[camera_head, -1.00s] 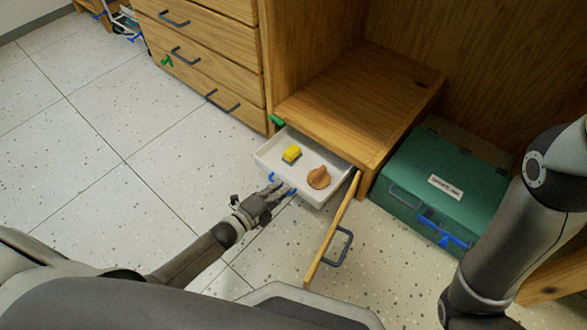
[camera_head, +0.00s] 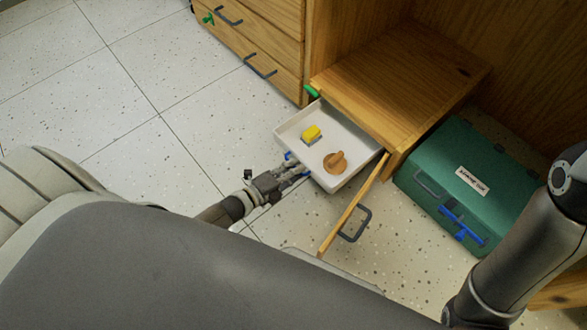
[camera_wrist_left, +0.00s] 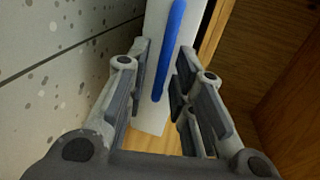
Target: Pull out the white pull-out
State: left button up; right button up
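The white pull-out (camera_head: 352,132) is a shallow white tray that sticks out from the low wooden cabinet compartment. It holds a yellow block (camera_head: 311,133) and a brown-orange object (camera_head: 335,162). Its front has a blue handle (camera_head: 289,155). My left gripper (camera_head: 294,172) is at that handle. In the left wrist view the blue handle (camera_wrist_left: 171,45) runs between the two fingers (camera_wrist_left: 160,82), with the pads close on both sides. The exact contact is hard to see. My right arm crosses the right edge of the head view; its gripper is out of sight.
An opened wooden door (camera_head: 352,208) with a grey handle stands right of the pull-out. Wooden drawers (camera_head: 262,40) stand behind. The speckled floor (camera_head: 130,110) to the left is clear.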

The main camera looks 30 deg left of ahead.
dwell(0.3)
pick_arm(q)
jog(key=v, duration=1.2)
